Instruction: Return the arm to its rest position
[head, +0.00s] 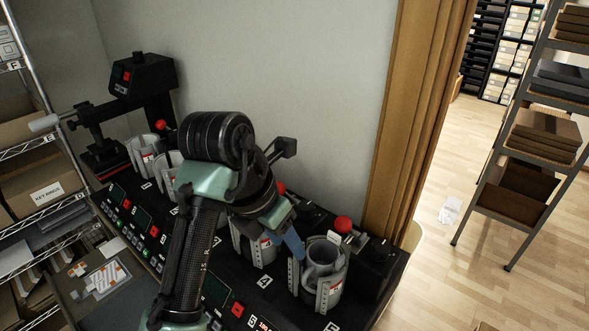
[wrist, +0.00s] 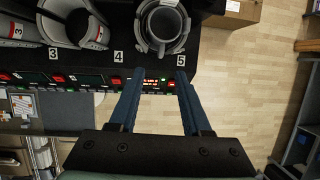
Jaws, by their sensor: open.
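My gripper (wrist: 158,80) is open, with its two blue fingers apart and nothing between them in the wrist view. In the head view my arm reaches over the black press bench, and one blue finger (head: 292,243) shows beside station 5. A grey mug (head: 321,258) sits inside the grey clamp (head: 331,290) at station 5. The mug (wrist: 163,24) also shows in the wrist view, beyond the fingertips and apart from them. The fingertips are over the front control panel (wrist: 105,79), near the label 5.
More grey clamps stand along the bench, one at station 4 (head: 262,248). A black press (head: 140,80) with a lever stands at the back left. A wire shelf with boxes (head: 45,187) is at the left. A wooden post (head: 418,110) stands right of the bench, with open floor (head: 480,285) beyond.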

